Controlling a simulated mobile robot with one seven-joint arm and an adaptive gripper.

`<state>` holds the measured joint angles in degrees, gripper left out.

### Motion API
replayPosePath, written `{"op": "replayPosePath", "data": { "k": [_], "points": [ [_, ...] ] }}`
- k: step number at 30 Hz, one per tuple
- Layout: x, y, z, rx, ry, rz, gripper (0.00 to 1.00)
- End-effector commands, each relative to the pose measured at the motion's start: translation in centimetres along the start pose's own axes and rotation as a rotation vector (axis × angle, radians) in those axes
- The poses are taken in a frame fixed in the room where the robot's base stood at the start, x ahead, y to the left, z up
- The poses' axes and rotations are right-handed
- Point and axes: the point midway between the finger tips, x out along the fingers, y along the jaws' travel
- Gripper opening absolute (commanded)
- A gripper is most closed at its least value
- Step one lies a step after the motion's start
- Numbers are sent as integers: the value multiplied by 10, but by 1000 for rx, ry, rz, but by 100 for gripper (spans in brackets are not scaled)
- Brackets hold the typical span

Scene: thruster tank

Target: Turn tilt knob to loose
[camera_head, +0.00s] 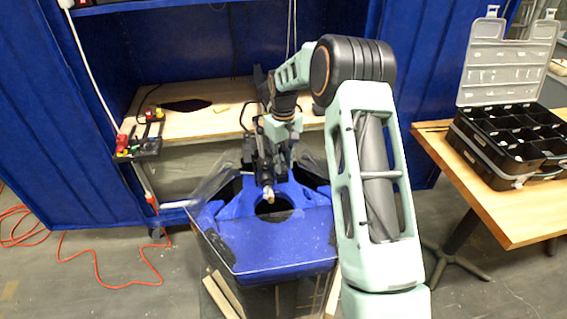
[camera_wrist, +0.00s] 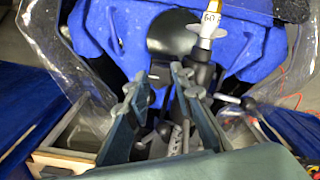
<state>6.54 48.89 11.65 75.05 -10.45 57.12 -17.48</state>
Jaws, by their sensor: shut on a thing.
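The black thruster mount (camera_head: 262,145) stands at the back rim of the tank (camera_head: 275,262). Its lower end (camera_head: 268,190) has a pale tip and points over the round opening. In the wrist view, the thruster's dark shaft (camera_wrist: 203,72) runs up to a white and yellow end (camera_wrist: 208,30). My gripper (camera_wrist: 160,86) is at the mount, its two fingers a little apart and closed on a small dark part between them, which I take to be the tilt knob. The fingers mostly hide it, and its turn position cannot be told. In the head view, my wrist hides the contact.
A clear plastic sheet (camera_wrist: 97,38) lines the tank sides. A wooden workbench (camera_head: 205,122) and blue curtains stand behind. A small control panel (camera_head: 140,143) with red and yellow parts is at left. An open black organizer case (camera_head: 510,135) sits on the right table (camera_head: 500,215).

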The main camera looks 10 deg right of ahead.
Motion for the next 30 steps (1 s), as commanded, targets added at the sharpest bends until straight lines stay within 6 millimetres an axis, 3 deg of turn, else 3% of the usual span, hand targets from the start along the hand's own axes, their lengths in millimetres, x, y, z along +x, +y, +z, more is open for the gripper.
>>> {"op": "replayPosePath", "data": {
  "k": [15, 30],
  "points": [
    [-1, 0, -1, -418, 2, 1, 0],
    [-1, 0, -1, -561, 3, 2, 0]
  ]
}}
